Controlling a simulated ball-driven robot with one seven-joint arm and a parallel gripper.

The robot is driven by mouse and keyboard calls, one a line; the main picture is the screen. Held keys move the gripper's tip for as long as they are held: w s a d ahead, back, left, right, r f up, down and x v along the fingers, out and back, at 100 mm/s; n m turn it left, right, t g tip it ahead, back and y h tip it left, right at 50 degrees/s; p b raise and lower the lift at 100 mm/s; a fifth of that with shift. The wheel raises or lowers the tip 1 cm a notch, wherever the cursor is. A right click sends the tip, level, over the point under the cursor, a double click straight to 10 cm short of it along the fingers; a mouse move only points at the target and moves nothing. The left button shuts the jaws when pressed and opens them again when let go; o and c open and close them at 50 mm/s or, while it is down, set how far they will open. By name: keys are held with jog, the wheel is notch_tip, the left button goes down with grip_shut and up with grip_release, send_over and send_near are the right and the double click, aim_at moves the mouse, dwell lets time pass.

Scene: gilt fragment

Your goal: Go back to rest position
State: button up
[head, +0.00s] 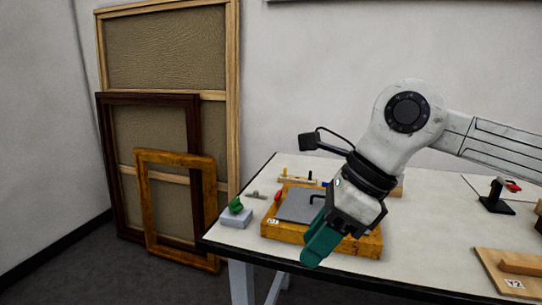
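The gripper hides part of the tray and plate.
A grey block (236,218) with a green piece (236,205) stands at the table's left corner. A black stand with a red part (496,198) and a wooden board labelled Y2 (510,272) are at right. Frames (180,205) lean on the wall. Table between is clear.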

jog(key=s+a+r+m+y+p, duration=0.2)
jog(key=s+a+r+y, duration=0.1)
jog(key=a+r+y, duration=1.2)
jog(key=w+d+r+m+t+y+p, duration=0.1)
jog(key=w+d+r+m+t+y, duration=0.2)
jog(key=d+r+m+t, duration=0.7)
jog(key=w+d+f+m+t+h+p, duration=0.1)
jog(key=w+d+f+m+t+h, duration=0.6)
jog(key=m+h, duration=0.55)
jog(key=w+d+f+m+t+h+p, duration=0.15)
jog(key=d+f+m+t+h, duration=0.55)
jog(key=m, duration=0.9)
jog(key=s+d+f+m+g+h+p, duration=0.1)
jog(key=s+d+f+m+g+h, duration=0.25)
jog(key=f, duration=0.55)
jog(key=d+f+m+g+h, duration=0.2)
jog(key=d+f+m+g, duration=0.3)
jog(key=f, duration=0.5)
jog(key=s+d+f+m+g+p, duration=0.15)
jog(key=s+f+g, duration=0.65)
jog(key=s+f, duration=0.8)
jog(key=s+f+g, duration=0.3)
jog(key=s+f, duration=0.1)
jog(key=s, duration=0.5)
jog(key=s+d+f+m+g+y, duration=0.1)
jog(key=s+f+g, duration=0.3)
jog(key=s, duration=0.5)
jog(key=shift+s+d+f+p, duration=0.15)
jog(key=shift+d+f+p, duration=0.1)
jog(key=shift+d+p, duration=0.1)
